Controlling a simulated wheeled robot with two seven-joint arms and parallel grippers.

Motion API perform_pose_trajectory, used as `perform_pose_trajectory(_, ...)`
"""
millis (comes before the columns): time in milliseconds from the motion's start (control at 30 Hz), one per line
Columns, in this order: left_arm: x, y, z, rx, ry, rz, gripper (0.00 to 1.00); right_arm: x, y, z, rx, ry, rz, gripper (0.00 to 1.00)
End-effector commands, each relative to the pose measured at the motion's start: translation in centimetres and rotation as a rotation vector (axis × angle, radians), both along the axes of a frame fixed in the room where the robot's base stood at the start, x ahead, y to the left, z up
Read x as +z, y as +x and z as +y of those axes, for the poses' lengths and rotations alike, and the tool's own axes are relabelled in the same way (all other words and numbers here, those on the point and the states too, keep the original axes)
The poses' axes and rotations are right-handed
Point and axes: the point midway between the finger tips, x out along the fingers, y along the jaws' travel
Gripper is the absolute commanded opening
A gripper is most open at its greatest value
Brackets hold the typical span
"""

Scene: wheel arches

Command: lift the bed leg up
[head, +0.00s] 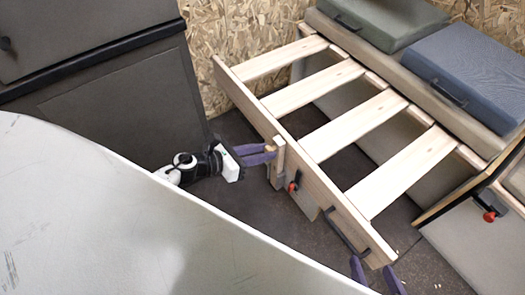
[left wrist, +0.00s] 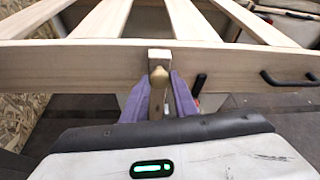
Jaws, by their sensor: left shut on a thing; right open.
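The bed leg (head: 278,158) is a short light-wood piece at the front board of the slatted bed frame (head: 315,185). In the left wrist view the leg (left wrist: 159,58) stands in front of the board, with a rounded tan part (left wrist: 160,77) on it. My left gripper (head: 268,154) has purple fingers and is shut on the leg; its fingers also show on both sides of it in the left wrist view (left wrist: 161,95). My right gripper (head: 378,275) shows only its purple fingertips at the bottom edge, apart and empty, near the frame's near corner.
A red-tipped latch (head: 292,187) sits on the front board beside the leg, and a black handle (head: 347,235) is further right. Blue (head: 470,75) and green (head: 385,20) cushions lie behind the slats. A grey-white curved surface (head: 110,220) fills the lower left. Dark floor (head: 235,205) shows below the gripper.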

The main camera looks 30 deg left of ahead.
Motion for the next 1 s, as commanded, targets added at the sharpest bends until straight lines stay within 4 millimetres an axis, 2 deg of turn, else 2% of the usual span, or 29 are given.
perform_pose_trajectory(100,0.7,0.3,-0.1,-0.003,-0.006,-0.011,0.00,0.1,0.0,0.0,0.000,0.000,0.000,0.55)
perform_pose_trajectory(133,0.7,0.3,-0.1,-0.003,-0.005,-0.012,0.29,0.1,0.0,0.0,0.000,0.000,0.000,0.55)
perform_pose_trajectory(233,0.6,0.3,-0.1,-0.003,-0.004,-0.011,0.45,0.1,0.0,0.0,0.000,0.000,0.001,0.55)
perform_pose_trajectory(600,0.5,-0.3,0.3,-0.001,-0.002,-0.005,0.45,0.2,0.0,0.0,-0.001,0.001,-0.001,0.55)
perform_pose_trajectory(833,2.0,-3.5,2.2,-0.002,-0.001,-0.004,0.45,1.3,0.3,-0.2,-0.010,0.003,-0.030,0.55)
perform_pose_trajectory(1000,3.3,-6.0,3.8,-0.002,-0.002,-0.004,0.45,1.0,-0.4,-0.3,-0.011,-0.002,-0.018,0.55)
